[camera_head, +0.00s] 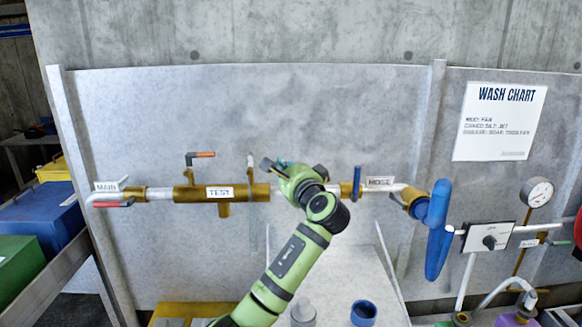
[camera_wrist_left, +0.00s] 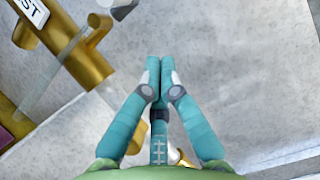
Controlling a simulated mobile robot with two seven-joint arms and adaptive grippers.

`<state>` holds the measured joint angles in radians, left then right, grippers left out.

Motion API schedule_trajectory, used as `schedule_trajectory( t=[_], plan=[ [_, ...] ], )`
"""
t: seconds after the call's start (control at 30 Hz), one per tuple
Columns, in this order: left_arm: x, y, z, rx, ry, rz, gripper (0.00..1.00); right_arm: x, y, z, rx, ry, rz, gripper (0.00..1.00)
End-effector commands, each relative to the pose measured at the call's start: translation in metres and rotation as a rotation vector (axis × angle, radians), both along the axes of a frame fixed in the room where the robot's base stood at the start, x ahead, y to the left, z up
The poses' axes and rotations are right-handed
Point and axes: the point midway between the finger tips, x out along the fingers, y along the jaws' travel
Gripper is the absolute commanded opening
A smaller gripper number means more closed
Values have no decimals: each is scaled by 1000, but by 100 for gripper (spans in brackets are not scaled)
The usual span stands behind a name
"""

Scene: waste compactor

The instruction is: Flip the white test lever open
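The TEST valve is a brass body (camera_head: 240,192) with a white TEST label (camera_head: 220,192) on the wall pipe. A short whitish upright piece, apparently the white test lever (camera_head: 250,162), stands at its right end. My left gripper (camera_head: 268,164) is just right of this piece, in front of the pipe. In the left wrist view the gripper's teal fingertips (camera_wrist_left: 160,68) are together with nothing visible between them. The brass body (camera_wrist_left: 78,58) lies to their left there, apart from the fingers. A greyish end piece (camera_wrist_left: 122,8) shows at the top; I cannot tell if it is the lever.
An orange-handled lever (camera_head: 203,154) rises from the brass body's left part. A red-handled MAIN lever (camera_head: 112,204) is at far left. The HOSE label (camera_head: 380,182) and a blue hose nozzle (camera_head: 437,230) are to the right.

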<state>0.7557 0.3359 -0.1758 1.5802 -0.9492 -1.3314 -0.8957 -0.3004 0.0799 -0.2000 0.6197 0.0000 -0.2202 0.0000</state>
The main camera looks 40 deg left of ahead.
Motion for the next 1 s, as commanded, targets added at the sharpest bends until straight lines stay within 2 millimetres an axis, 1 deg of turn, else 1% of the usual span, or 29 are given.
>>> schedule_trajectory(
  t=[0.03, 0.07, 0.23, 0.4, 0.73, 0.9, 1.0],
  plan=[
    [-2, 9, 6, 2, 2, 4, 0, 0, 0, 10, 0, 0, 0, 40],
    [-7, 12, 7, 2, 2, 3, 0, 0, 0, 14, 0, 0, 0, 40],
    [-22, 24, 9, 1, 1, 1, 0, 2, 0, 24, 0, -2, 0, 40],
    [-28, 29, 8, 0, 0, 0, 0, 2, 0, 27, 0, -2, 0, 40],
    [-29, 29, 7, -1, 0, 0, 0, 2, 0, 27, 0, -2, 0, 40],
    [-37, 36, 11, -1, 0, -1, 0, 1, 0, 35, 0, -2, 0, 40],
    [-40, 37, 9, -1, 0, 2, 0, 0, 0, 34, 0, 0, 0, 40]
  ],
)
